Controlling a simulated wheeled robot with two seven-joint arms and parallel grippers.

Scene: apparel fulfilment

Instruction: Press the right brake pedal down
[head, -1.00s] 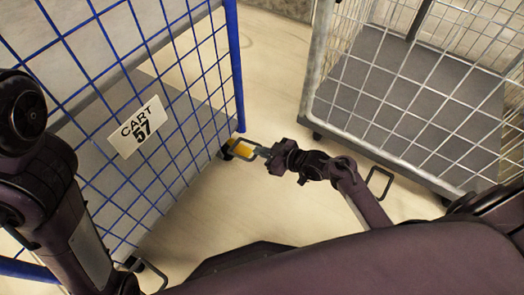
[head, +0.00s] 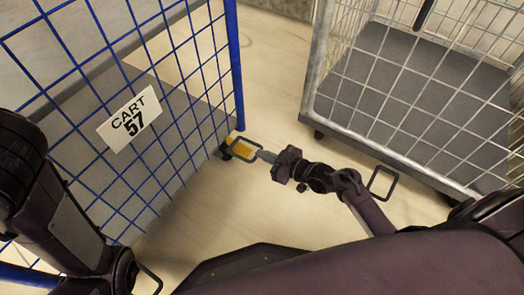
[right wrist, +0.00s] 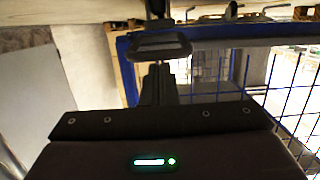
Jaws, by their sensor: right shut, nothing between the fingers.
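The right brake pedal (head: 256,142) is a dark rectangular loop low at the right corner of the blue mesh cart (head: 239,70), with yellow showing inside it. My right gripper (head: 266,156) is shut and empty, its fingertips at the right edge of the loop; I cannot tell whether they touch it. In the right wrist view the loop (right wrist: 160,47) lies just beyond the closed fingers (right wrist: 160,80). My left arm shows at the left, but its fingers are not visible. A second, partly hidden loop pedal (head: 152,276) shows at the bottom left.
The blue cart carries a "CART 57" sign (head: 129,118). A grey mesh cart (head: 312,70) stands at the right, with its own dark loop pedal (head: 383,183) near my right forearm. Pale floor (head: 275,100) lies open between the carts.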

